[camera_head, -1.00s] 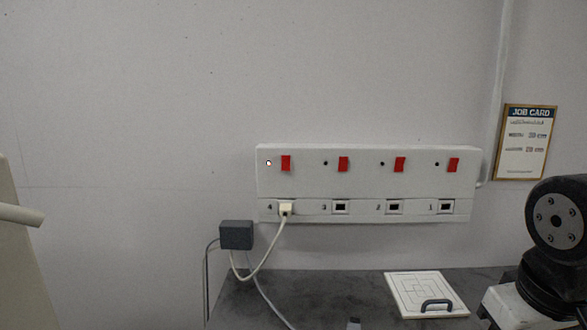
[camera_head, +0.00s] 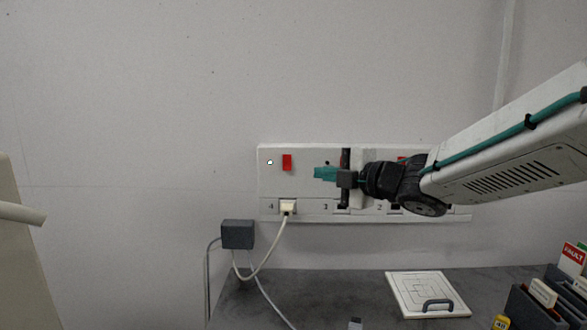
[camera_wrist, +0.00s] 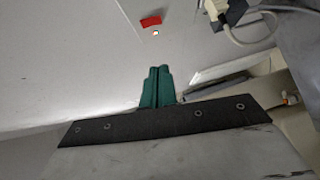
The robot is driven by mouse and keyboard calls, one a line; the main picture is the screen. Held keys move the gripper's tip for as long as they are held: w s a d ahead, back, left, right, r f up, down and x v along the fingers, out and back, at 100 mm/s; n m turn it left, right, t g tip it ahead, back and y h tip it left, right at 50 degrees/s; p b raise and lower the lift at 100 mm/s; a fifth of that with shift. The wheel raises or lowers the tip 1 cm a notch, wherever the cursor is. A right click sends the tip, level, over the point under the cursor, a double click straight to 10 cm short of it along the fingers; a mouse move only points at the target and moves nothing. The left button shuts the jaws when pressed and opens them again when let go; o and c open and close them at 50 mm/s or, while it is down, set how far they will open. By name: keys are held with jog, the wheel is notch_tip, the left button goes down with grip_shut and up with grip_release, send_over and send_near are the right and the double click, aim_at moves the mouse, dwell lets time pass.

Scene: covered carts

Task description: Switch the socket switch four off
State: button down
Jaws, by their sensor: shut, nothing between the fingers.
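The white socket panel (camera_head: 300,212) is on the wall. Its leftmost socket is marked 4 and holds a white plug (camera_head: 287,206). Above that socket is the red switch four (camera_head: 287,162), with a lit indicator (camera_head: 270,162) to its left. In the wrist view the red switch (camera_wrist: 150,21) and its lit light (camera_wrist: 155,33) are beyond the fingertips. My gripper (camera_head: 318,173) has teal fingers, shut and empty, pointing left just right of switch four and apart from it. Its fingers also show in the wrist view (camera_wrist: 158,75). My arm hides the switches to the right.
A grey adapter box (camera_head: 237,234) with cables hangs at lower left of the panel. A white board with a dark handle (camera_head: 427,295) lies on the grey cart top (camera_head: 340,285). A dark holder with cards (camera_head: 535,305) is at lower right. The wall left of the panel is clear.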

send_near(283, 166)
jog(key=a, duration=0.4)
jog(key=w, duration=0.4)
jog(key=shift+f, duration=0.3)
